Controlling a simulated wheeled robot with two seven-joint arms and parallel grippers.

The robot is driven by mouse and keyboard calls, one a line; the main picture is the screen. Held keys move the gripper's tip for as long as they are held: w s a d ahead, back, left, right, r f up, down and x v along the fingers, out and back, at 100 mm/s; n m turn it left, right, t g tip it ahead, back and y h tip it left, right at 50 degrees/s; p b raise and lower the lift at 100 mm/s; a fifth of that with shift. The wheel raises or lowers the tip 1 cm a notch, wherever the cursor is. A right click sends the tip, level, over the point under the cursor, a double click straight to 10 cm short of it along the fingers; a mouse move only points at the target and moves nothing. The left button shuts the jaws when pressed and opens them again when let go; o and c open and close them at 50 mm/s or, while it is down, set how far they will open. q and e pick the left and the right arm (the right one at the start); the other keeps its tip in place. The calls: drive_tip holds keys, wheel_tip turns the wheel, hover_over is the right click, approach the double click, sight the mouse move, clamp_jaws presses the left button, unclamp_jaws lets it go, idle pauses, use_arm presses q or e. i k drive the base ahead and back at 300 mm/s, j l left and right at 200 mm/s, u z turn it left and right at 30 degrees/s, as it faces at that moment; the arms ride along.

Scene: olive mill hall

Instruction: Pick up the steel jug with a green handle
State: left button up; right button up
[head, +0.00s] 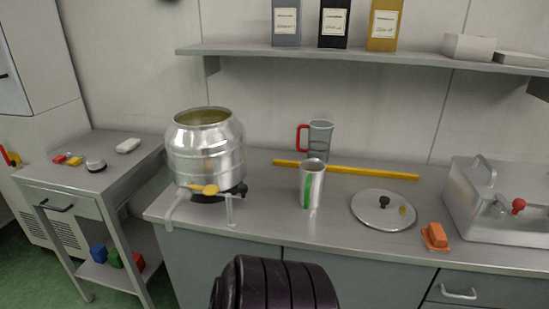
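The steel jug with a green handle (316,176) stands upright on the grey worktop (270,222), right of the large steel drum. Its green handle (307,190) faces toward me. The jug is uncovered by anything in front of it. Neither of my grippers shows in the head view.
A large steel drum (205,150) with a yellow-handled tap stands left of the jug. Behind the jug are a clear jug with a red handle (321,138) and a yellow bar (375,173). A round lid (368,212), an orange block (438,235) and a steel tank (490,215) lie right.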

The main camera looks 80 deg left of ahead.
sight(311, 170)
drive_tip(key=j+u, duration=0.15)
drive_tip(key=u, duration=2.25)
